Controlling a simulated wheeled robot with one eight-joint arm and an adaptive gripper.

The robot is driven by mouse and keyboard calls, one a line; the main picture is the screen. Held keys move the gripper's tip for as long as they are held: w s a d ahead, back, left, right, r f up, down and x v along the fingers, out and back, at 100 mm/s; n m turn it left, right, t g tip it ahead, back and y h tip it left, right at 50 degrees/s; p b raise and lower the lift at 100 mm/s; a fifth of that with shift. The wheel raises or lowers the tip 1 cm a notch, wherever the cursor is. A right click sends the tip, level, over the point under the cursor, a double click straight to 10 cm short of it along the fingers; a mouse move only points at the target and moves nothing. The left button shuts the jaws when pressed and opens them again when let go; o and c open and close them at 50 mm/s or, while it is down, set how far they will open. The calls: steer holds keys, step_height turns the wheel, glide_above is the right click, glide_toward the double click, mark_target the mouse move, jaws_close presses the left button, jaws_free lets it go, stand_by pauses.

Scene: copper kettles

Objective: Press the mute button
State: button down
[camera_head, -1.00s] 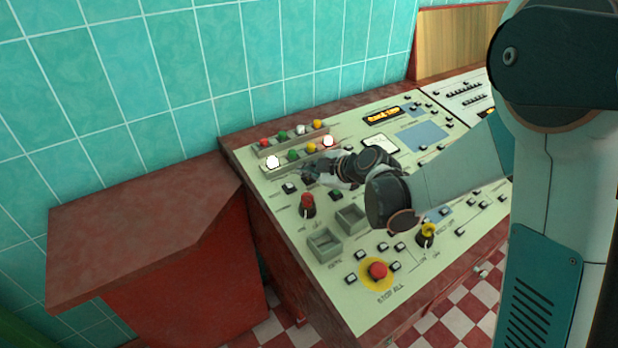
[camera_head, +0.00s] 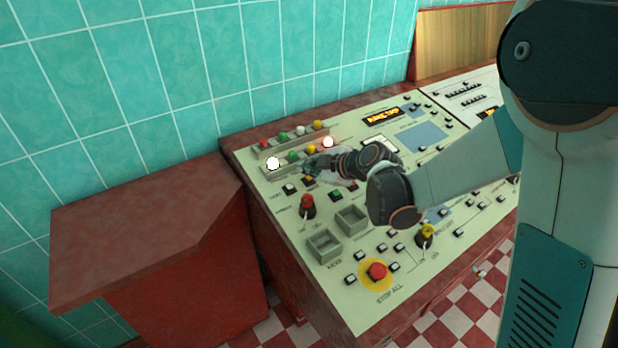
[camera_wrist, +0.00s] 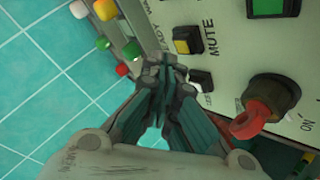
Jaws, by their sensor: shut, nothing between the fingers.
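The mute button is a square yellow-orange button (camera_wrist: 187,40) in a dark frame, with the word MUTE beside it in the wrist view. In the head view it shows small and partly covered (camera_head: 308,181), just below my gripper's tips. My gripper (camera_wrist: 166,74) is shut and empty, its fingertips together over the panel. In the wrist view the tips lie below and left of the mute button, with a visible gap in the picture. In the head view my gripper (camera_head: 309,164) is near the lamp row; its exact height above the panel is unclear.
A white button (camera_wrist: 201,81) sits close right of my fingertips. A red key switch (camera_wrist: 264,106) and a green button (camera_wrist: 270,37) stand farther right. Raised coloured lamps (camera_wrist: 105,10) line the left. A red emergency button (camera_head: 377,271) is at the panel's front.

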steer(key=shift+s+d+r+p, duration=0.15)
steer(key=shift+r+p, duration=0.35)
steer(key=shift+r, duration=0.3)
steer(key=shift+s+d+r+p, duration=0.1)
steer(key=shift+r+p, duration=0.45)
steer(key=shift+r, duration=0.25)
steer(key=shift+s+d+r+p, duration=0.15)
steer(key=shift+r+p, duration=0.35)
steer(key=shift+r, duration=0.3)
